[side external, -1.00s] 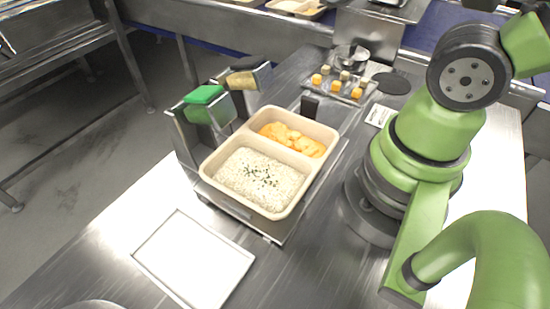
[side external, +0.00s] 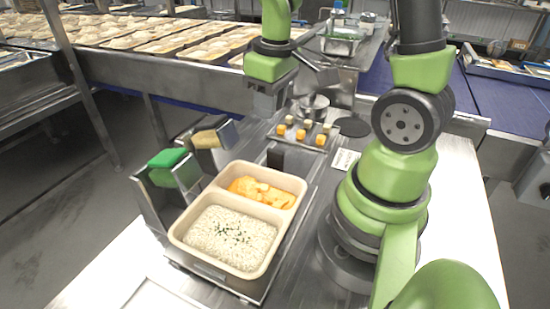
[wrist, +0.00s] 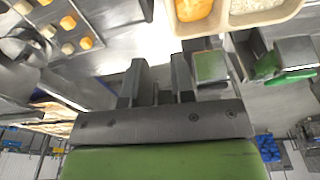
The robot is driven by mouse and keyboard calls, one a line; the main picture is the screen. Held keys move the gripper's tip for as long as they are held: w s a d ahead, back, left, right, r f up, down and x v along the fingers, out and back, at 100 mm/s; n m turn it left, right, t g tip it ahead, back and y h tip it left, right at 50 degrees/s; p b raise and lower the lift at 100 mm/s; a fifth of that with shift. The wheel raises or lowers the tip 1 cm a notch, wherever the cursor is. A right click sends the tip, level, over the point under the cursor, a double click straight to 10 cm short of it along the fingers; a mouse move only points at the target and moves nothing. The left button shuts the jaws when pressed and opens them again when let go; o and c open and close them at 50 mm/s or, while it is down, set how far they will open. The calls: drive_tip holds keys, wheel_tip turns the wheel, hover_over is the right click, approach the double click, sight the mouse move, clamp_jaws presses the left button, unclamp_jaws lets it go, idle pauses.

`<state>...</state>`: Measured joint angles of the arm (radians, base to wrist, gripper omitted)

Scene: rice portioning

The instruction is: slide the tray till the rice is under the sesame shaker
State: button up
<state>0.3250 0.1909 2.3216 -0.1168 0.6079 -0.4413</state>
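The cream two-compartment tray (side external: 181,237) sits on a metal slide. White rice (side external: 231,236) with dark green flecks fills its near compartment; orange food (side external: 262,192) fills the far one. Left of it, a green-topped holder (side external: 168,158) stands beside the rice side and a tan-topped holder (side external: 207,139) farther back. I cannot tell which is the sesame shaker. A black upright block (side external: 275,157) stands at the tray's far edge. My gripper (side external: 266,108) hangs above and behind the tray. In the wrist view its fingers (wrist: 158,80) are apart with nothing between them.
A small rack of orange and pale cubes (side external: 302,132) and a metal pot (side external: 313,106) lie behind the tray. A flat pale tray (side external: 160,296) lies in front, partly cut off. A conveyor with filled trays (side external: 150,40) runs at the back.

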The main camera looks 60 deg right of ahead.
sight(276, 151)
drive_tip(key=f, duration=0.1)
drive_tip(key=d+f, duration=0.1)
drive_tip(key=f+g, duration=0.1)
drive_tip(key=shift+s+d+f+n, duration=0.1)
drive_tip(key=shift+d+f+n, duration=0.05)
drive_tip(key=shift+d+n, duration=0.15)
drive_tip(key=shift+d+f, duration=0.15)
drive_tip(key=shift+f, duration=0.45)
wheel_tip(276, 151, down, 9)
drive_tip(key=shift+f, duration=0.15)
clamp_jaws()
